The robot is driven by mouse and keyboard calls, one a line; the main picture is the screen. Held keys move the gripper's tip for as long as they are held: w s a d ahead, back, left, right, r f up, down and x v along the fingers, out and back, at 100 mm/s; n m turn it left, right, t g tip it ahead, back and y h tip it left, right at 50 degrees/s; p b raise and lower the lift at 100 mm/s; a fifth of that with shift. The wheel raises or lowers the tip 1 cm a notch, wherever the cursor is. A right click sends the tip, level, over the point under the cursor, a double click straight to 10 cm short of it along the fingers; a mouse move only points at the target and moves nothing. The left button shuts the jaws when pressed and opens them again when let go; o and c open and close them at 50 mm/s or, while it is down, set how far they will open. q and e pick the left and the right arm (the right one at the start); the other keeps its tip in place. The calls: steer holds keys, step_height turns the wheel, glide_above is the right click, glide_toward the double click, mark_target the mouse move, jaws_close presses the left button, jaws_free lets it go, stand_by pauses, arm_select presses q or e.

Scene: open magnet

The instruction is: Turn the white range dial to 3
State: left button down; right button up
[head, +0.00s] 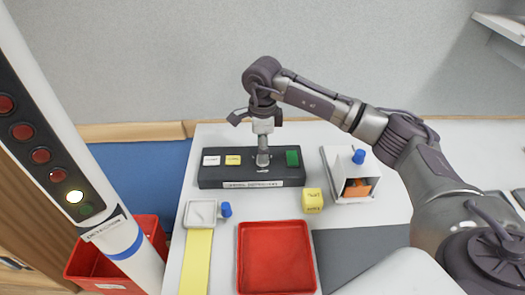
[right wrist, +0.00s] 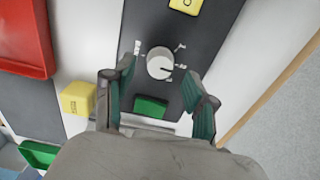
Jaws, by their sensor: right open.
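The white range dial (right wrist: 159,62) sits on a black control box (head: 213,179). In the right wrist view it shows a dark pointer mark toward the right. Small marks surround it, too small to read surely. My right gripper (right wrist: 160,75) is open, its two green-padded fingers apart on either side of the dial in that view. I cannot tell whether they touch it. In the head view my right gripper (head: 263,158) points down over the box and hides the dial. My left gripper is not in view.
The box also carries a white button (head: 212,160), a yellow one (head: 233,160) and a green one (head: 293,158). A yellow cube (head: 313,201), red tray (head: 277,257) and white holder (head: 350,170) stand nearby. A white detector post (head: 95,150) with round lights rises at left.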

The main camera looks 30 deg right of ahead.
steer(key=shift+f, duration=1.4)
jaws_close()
